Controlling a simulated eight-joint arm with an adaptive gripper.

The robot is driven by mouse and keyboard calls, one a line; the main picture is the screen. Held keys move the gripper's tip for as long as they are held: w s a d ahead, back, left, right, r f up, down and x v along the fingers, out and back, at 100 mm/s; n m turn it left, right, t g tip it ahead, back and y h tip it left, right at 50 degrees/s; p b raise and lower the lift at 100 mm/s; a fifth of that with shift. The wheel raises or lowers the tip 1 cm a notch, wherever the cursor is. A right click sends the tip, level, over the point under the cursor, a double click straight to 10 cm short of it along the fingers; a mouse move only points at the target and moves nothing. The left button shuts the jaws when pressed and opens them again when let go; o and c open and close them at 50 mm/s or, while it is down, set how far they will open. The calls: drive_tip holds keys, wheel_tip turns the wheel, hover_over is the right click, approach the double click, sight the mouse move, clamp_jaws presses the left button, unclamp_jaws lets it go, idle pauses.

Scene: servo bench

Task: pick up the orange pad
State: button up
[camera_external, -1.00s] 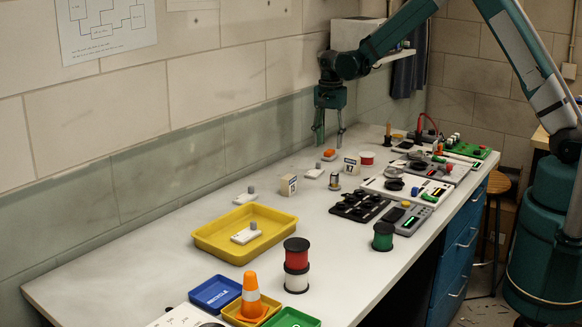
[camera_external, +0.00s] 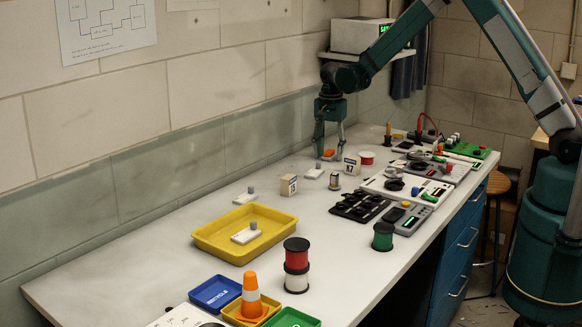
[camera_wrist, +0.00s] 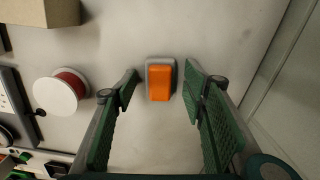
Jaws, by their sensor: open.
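The orange pad (camera_wrist: 159,83) sits on a grey base on the bench, in the upper middle of the wrist view. In the outside view the orange pad (camera_external: 328,153) is near the wall, partly behind a finger of my gripper. My gripper (camera_wrist: 162,82) is open and empty, with a green finger on each side of the pad and clear space between. In the outside view my gripper (camera_external: 330,152) points down over the pad. I cannot tell exactly how high the fingertips are above the bench.
A red and white spool (camera_wrist: 62,91) lies left of the gripper in the wrist view, with a tan block (camera_wrist: 45,12) above it. The wall (camera_wrist: 285,90) is close on the right. A yellow tray (camera_external: 205,243) is farther forward.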

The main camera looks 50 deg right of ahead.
sight(334, 149)
drive_tip(key=shift+c, duration=0.7)
drive_tip(key=c, duration=0.7)
drive_tip(key=shift+r, duration=0.1)
drive_tip(key=shift+r, duration=4.95)
